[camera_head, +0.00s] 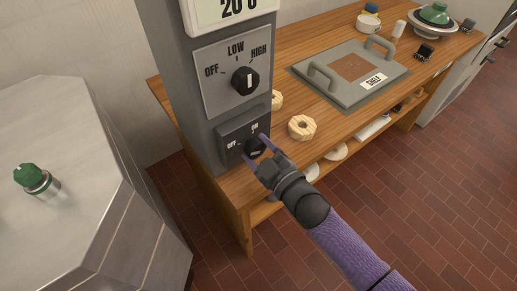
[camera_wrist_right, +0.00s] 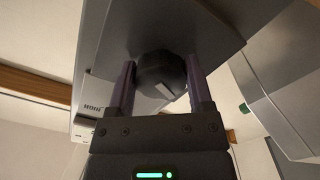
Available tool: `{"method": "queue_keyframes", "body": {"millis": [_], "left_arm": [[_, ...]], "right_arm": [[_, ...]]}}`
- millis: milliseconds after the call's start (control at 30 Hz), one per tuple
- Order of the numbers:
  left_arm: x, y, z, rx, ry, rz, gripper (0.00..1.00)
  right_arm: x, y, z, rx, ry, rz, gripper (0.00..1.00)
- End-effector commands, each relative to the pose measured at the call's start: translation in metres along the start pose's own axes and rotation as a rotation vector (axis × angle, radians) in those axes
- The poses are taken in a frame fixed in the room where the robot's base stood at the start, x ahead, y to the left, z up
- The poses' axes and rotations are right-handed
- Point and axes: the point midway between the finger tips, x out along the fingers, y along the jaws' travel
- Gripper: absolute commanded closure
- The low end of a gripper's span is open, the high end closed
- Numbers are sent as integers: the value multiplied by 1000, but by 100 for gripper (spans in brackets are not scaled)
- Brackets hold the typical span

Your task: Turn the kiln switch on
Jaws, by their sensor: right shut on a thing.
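The kiln switch is a black round knob (camera_head: 254,148) on a small grey panel marked OFF at left and ON at upper right, low on the grey control post. My right gripper (camera_head: 255,146) has its two purple fingers on either side of this knob and is shut on it. In the right wrist view the dark knob (camera_wrist_right: 160,74) sits between the fingers (camera_wrist_right: 161,85), with a pale mark on its face. The gripper partly hides the knob, so I cannot tell exactly where it points. My left gripper is not in view.
Above the switch is an OFF/LOW/HIGH knob (camera_head: 245,81). The tiled floor at right is clear.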

Motion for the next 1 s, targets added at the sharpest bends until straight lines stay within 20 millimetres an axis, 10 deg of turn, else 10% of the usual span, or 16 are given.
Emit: {"method": "queue_keyframes", "body": {"millis": [1000], "left_arm": [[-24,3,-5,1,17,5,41]], "right_arm": [[0,-3,-1,741,-2,-1,93]]}}
